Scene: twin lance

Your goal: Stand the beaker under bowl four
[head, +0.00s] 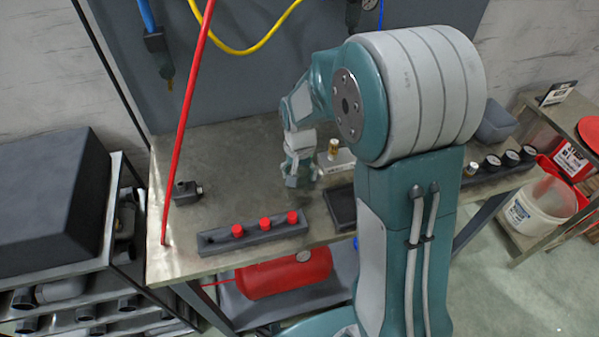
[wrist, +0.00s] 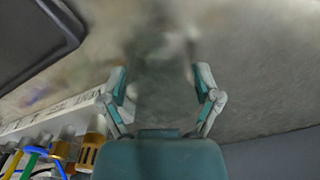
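My gripper (head: 300,180) is low over the bench top, left of the white labelled block. In the wrist view its two fingers (wrist: 162,88) stand well apart. Between them is a blurred, smoky see-through shape (wrist: 163,55) that reaches from the palm toward the top of the picture. It may be the beaker. I cannot tell whether the fingers press on it. In the head view I cannot make out the beaker clearly. I cannot pick out bowl four; my arm covers part of the bench's right side.
A black tray (head: 341,207) lies right of my gripper. A dark rail with red knobs (head: 253,236) runs along the front edge. A black fitting (head: 187,192) and a leaning red pole (head: 185,120) are at left. Several round gauges (head: 510,158) stand at right. The middle left bench is clear.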

